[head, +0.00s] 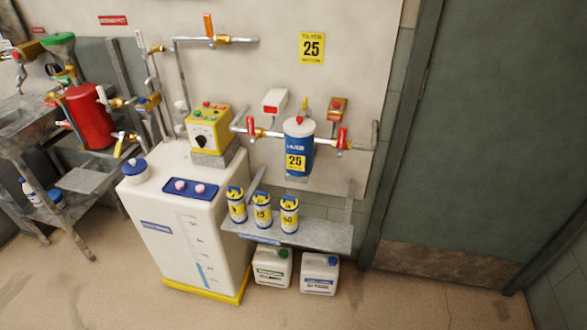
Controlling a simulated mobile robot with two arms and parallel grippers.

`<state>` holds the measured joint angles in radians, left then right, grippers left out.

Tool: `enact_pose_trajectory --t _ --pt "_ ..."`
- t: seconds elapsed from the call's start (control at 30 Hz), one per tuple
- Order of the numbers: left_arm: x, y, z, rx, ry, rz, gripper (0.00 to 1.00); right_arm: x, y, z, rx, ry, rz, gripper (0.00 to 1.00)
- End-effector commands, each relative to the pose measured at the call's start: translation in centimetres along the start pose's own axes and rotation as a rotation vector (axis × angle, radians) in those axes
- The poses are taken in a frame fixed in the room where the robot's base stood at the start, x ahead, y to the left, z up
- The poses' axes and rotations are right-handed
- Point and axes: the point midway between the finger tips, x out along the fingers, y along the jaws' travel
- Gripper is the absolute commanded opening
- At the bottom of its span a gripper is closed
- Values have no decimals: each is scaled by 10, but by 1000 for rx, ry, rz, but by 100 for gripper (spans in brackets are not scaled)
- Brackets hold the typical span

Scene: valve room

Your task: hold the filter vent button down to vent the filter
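The filter is a blue canister with a white lid (299,150) and a yellow "25" label, mounted in the pipe run on the wall. A small red button (299,119) sits on top of its lid, and nothing touches it. A yellow pointed part stands just behind the lid. Red valve handles flank the filter on the left (251,127) and right (341,138). Neither of my grippers shows in the head view.
A grey shelf (325,235) below the filter holds three labelled cartridges (262,210). A white tank (165,220) with a yellow control box (208,128) stands left. Two jugs (320,273) sit on the floor. Floor in front is clear; a green door (490,150) is right.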

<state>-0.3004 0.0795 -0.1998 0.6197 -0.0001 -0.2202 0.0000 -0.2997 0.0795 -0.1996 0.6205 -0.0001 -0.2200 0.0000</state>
Motion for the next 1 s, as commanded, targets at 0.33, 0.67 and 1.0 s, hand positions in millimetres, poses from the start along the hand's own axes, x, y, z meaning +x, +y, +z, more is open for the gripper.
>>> enact_pose_trajectory --t 0.33,0.67,1.0 --pt "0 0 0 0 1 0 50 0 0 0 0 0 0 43" --pt "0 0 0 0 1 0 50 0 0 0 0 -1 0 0" --pt "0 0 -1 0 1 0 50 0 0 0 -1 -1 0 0"
